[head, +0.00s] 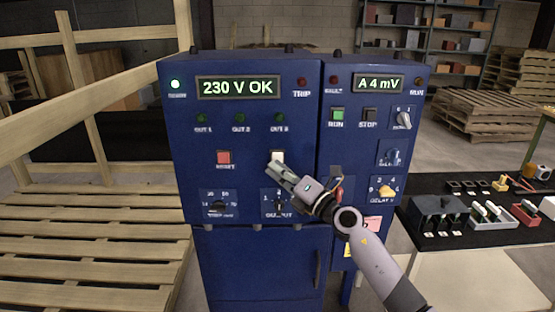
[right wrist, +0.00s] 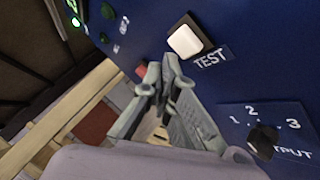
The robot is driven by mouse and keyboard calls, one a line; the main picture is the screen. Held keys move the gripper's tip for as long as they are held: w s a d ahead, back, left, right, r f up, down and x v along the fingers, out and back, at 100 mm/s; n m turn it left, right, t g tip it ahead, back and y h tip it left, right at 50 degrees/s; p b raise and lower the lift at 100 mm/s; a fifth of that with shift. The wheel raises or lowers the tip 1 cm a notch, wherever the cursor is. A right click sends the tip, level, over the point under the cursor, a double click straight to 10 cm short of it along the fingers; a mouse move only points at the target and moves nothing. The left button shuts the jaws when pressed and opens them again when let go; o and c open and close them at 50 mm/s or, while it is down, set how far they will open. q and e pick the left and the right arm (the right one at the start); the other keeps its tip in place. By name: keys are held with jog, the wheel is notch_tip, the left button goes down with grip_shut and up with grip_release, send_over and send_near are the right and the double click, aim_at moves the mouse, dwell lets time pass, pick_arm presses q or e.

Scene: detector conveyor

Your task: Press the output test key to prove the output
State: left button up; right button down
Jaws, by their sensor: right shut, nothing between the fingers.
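The output test key is a white square push button (head: 278,156) on the blue panel, labelled TEST in the right wrist view (right wrist: 185,41). My right gripper (head: 273,168) is shut and empty, its fingertips just below the key in the head view. In the right wrist view the closed fingertips (right wrist: 160,72) lie beside the key with a gap in the picture; I cannot tell their distance from the panel. The black OUTPUT selector (head: 279,203) sits below the key and also shows in the right wrist view (right wrist: 263,140). My left gripper is not in view.
The display (head: 238,87) reads 230 V OK; a lamp (head: 176,84) beside it glows. Three OUT lamps (head: 239,118) look dark green. A red key (head: 223,157) sits left of the test key. The right-hand panel has RUN (head: 337,114) and STOP keys. A black-topped table (head: 470,184) stands right.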

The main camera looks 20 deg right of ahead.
jog(key=shift+w, duration=0.15)
jog(key=shift+w+d, duration=0.1)
jog(key=shift+w, duration=0.2)
jog(key=shift+w+d+b, duration=0.15)
jog(key=shift+w+b, duration=0.3)
jog(key=shift+b, duration=0.1)
dwell(0.8)
jog(key=shift+r, duration=0.1)
jog(key=shift+s+a+p, duration=0.25)
jog(key=shift+s+p, duration=0.6)
jog(key=shift+s, duration=0.05)
